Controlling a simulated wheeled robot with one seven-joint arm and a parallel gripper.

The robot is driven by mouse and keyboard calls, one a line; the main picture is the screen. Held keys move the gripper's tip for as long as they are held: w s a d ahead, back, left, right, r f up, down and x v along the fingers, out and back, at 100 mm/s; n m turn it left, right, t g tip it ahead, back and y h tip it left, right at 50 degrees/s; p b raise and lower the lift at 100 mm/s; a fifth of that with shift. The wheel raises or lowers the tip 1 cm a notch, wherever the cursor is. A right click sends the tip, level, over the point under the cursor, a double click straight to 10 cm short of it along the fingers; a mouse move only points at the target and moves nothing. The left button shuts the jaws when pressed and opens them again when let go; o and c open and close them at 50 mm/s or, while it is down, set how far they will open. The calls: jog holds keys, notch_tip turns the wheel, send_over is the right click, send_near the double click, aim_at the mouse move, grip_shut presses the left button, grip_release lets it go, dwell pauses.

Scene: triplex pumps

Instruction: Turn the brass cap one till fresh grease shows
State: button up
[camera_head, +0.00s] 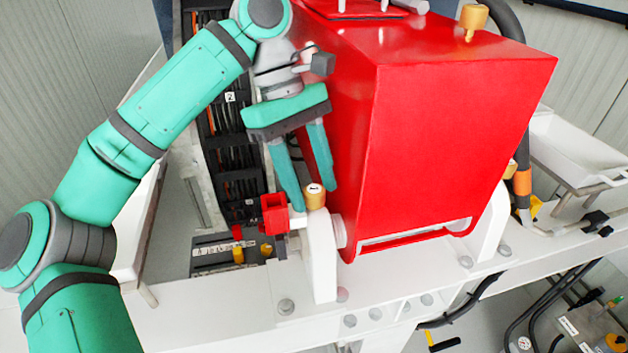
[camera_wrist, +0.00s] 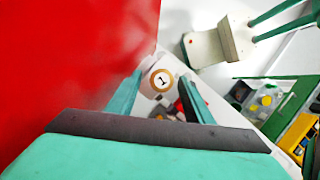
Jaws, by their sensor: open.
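The brass cap one (camera_head: 315,198) is a small upright brass cylinder with a pale top, on a white bearing post at the red housing's lower left. In the wrist view its white top disc (camera_wrist: 162,80) carries a "1" inside a brass ring. My gripper (camera_head: 313,194) points down at it with open fingers. The cap shows between the two fingertips in both views, with a gap visible on each side in the wrist view. I cannot tell how far down the cap the tips reach. No grease can be made out.
The large red housing (camera_head: 450,150) stands close to the right of my fingers. A red block (camera_head: 273,213) sits just left of the cap. Another brass cap (camera_head: 473,17) is at the housing's top right. A white beam (camera_head: 200,315) runs below, and a white tray (camera_head: 575,150) is at right.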

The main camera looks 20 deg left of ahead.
jog(key=shift+r, duration=0.1)
jog(key=v, duration=1)
jog(key=shift+a+r, duration=0.2)
jog(key=shift+r, duration=0.05)
jog(key=shift+w+f, duration=0.1)
jog(key=shift+w, duration=0.05)
